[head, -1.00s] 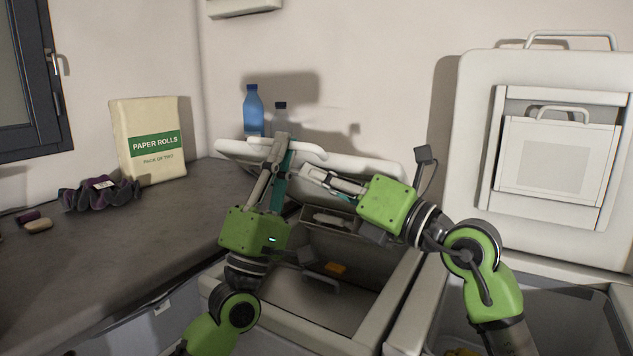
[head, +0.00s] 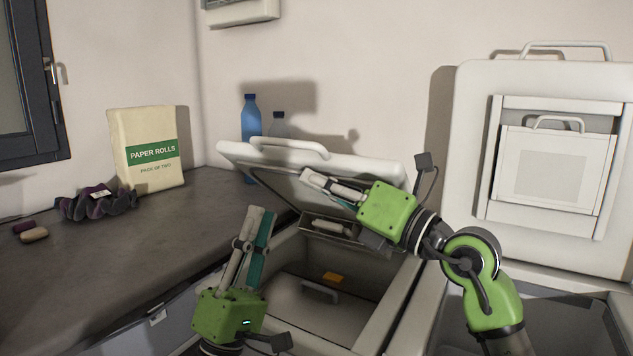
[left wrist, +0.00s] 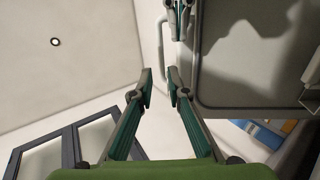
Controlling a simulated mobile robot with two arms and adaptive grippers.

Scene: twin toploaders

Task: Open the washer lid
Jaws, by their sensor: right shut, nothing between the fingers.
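The washer lid (head: 365,167) of the left machine is white and partly raised, tilted over the open tub. Its bar handle (head: 290,147) is on the upper face, and the lid's grey underside also shows in the left wrist view (left wrist: 250,60). My right gripper (head: 304,175) is shut and empty, just under the lid; whether it touches the lid is unclear. My left gripper (head: 260,212) points up in front of the lid, below and left of the handle. In the left wrist view its fingers (left wrist: 160,80) are apart with nothing between them.
The right machine's lid (head: 470,140) stands upright against the wall. A blue bottle (head: 251,115) and another bottle (head: 279,122) stand behind the washer lid.

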